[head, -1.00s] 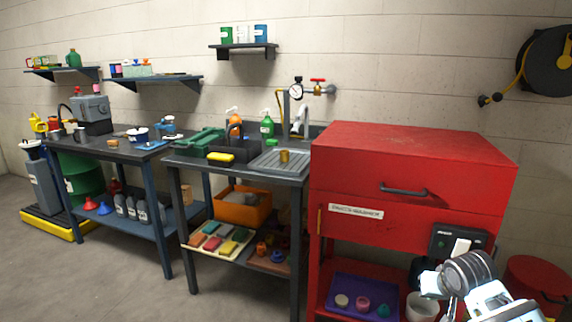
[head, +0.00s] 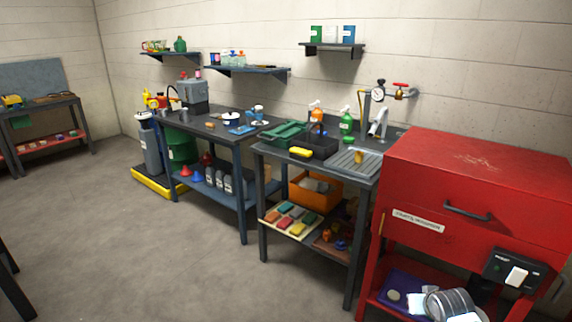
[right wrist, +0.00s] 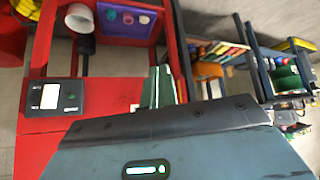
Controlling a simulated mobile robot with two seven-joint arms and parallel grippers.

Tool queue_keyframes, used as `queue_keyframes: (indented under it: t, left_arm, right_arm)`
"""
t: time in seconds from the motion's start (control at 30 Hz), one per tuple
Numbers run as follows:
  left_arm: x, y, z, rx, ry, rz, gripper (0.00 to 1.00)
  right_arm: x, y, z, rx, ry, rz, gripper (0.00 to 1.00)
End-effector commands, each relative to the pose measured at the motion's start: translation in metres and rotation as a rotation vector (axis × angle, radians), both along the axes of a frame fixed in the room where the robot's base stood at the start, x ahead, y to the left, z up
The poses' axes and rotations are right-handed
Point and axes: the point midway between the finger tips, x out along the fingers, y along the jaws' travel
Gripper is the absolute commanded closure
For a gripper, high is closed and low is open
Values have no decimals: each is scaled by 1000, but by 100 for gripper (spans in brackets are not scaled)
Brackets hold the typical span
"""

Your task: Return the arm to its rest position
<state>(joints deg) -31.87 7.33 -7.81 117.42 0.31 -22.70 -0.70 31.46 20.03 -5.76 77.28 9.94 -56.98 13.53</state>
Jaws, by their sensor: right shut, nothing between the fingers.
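My right arm (head: 450,305) shows at the bottom edge of the head view, low in front of the red parts washer (head: 470,190). Only a grey and white rounded part of it is in the picture; its fingers do not show there. In the right wrist view the dark gripper body fills the bottom, and my right gripper (right wrist: 160,88) is shut with nothing held. Behind it are the red cabinet (right wrist: 90,120) and its dark switch box (right wrist: 52,95). My left gripper is in neither view.
A purple tray (head: 395,312) lies on the washer's lower shelf, partly hidden by my arm. A sink bench (head: 350,190) and a blue-legged workbench (head: 225,140) stand along the wall. Another bench (head: 45,105) is at far left. The grey floor (head: 150,250) is clear in front.

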Motion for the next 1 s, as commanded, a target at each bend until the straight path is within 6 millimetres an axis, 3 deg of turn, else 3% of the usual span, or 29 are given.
queue_keyframes:
  t: [0.2, 0.53, 0.6, 0.87, 1.0]
  left_arm:
    - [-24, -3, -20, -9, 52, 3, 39]
    - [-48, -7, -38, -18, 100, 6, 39]
    - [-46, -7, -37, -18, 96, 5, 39]
    - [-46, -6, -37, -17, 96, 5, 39]
    - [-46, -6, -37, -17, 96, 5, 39]
  right_arm:
    - [42, -2, 48, -177, -300, 144, 100]
    - [67, 8, 106, -380, -597, 289, 100]
    - [49, 20, 80, -355, -560, 304, 100]
    - [-17, 59, 12, -284, -478, 352, 100]
    - [-72, 86, -30, -227, -416, 379, 100]
